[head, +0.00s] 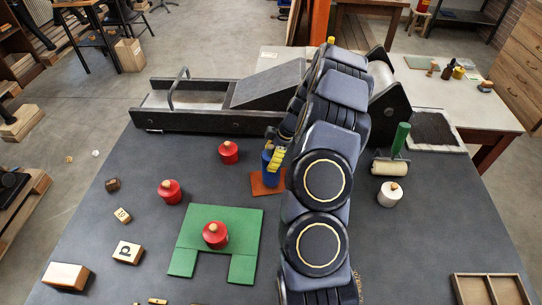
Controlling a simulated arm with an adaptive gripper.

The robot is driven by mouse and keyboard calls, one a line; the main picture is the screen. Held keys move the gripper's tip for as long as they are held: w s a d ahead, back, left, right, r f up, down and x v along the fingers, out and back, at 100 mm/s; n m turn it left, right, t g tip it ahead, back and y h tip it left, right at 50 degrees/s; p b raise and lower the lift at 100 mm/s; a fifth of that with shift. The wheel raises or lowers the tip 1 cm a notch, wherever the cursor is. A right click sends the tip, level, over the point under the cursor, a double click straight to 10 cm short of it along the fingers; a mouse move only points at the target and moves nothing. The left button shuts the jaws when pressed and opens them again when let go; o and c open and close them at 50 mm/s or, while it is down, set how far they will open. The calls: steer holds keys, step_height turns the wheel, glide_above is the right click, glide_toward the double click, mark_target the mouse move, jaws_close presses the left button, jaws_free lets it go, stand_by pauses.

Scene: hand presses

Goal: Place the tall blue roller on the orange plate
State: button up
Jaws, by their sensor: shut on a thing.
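The tall blue roller (267,162) stands upright over the orange plate (262,189), in the middle of the dark table. My gripper (277,157), with yellow finger pads, reaches it from the right and is shut on it. My arm and the roller hide part of the plate. The roller's lower end overlaps the plate in the picture; I cannot tell whether it touches the plate or hangs just above it.
Red knobbed cylinders (228,152) stand left of the plate, one on a green piece (196,238). A white knobbed cylinder (390,194) and a green-handled roller (391,164) are right of my arm. A dark press (200,121) spans the back. Wooden blocks (127,252) lie left.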

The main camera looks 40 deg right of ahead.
steer(key=o, duration=1.1)
steer(key=v, duration=1.2)
steer(key=s+a+r+m+g, duration=0.15)
steer(key=a+r, duration=0.35)
steer(key=a, duration=0.5)
steer(key=s+a+r+m+g, duration=0.15)
steer(key=a+r, duration=0.25)
steer(key=a, duration=0.6)
steer(key=s+a+m+h, duration=0.1)
steer(key=s+a+m, duration=0.3)
steer(key=s, duration=0.6)
steer(key=s+a+m+g+h, duration=0.1)
steer(key=s+a, duration=0.4)
steer(key=s, duration=0.5)
steer(key=r+m+h, duration=0.1)
steer(key=m, duration=0.1)
steer(key=shift+s+a+m+h, duration=0.2)
steer(key=shift+s+m+h, duration=0.1)
steer(key=shift+m, duration=0.1)
